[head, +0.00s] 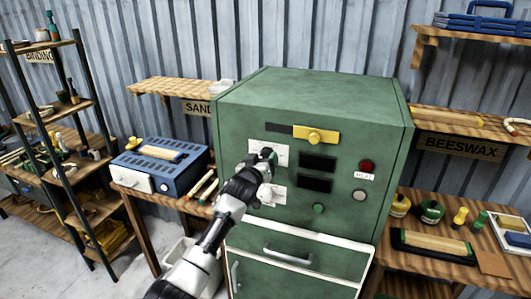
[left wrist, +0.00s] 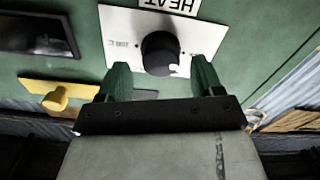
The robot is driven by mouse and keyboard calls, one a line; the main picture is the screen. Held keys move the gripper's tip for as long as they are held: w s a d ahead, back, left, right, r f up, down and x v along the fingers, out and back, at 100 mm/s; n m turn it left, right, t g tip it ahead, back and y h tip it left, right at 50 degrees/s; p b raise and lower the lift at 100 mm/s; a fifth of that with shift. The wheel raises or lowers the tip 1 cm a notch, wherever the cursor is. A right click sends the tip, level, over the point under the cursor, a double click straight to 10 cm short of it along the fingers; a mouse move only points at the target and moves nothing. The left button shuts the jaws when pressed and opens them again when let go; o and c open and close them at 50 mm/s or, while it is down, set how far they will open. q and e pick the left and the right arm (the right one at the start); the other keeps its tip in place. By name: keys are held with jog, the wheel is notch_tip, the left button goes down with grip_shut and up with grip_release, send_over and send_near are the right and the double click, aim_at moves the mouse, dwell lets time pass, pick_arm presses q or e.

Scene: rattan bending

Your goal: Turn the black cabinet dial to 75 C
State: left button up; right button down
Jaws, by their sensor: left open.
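The black dial (left wrist: 158,50) sits on a white plate (left wrist: 120,25) on the green cabinet front. A white mark shows on its lower right side in the left wrist view. In the head view my left gripper (head: 263,160) is in front of the plate (head: 281,154) and largely hides the dial. My right gripper is not in view.
The green cabinet (head: 310,95) also bears a yellow latch (head: 315,135), dark displays (head: 317,162), a red button (head: 366,166) and a green button (head: 319,209). Drawers are below. A blue box (head: 160,165) stands left; a bench with jars (head: 431,211) is right.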

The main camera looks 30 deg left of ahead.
pick_arm(q)
jog(key=shift+x, duration=1.2)
jog(key=shift+c, duration=0.5)
jog(key=shift+f, duration=0.1)
jog(key=c, duration=0.8)
jog(key=shift+c, duration=0.2)
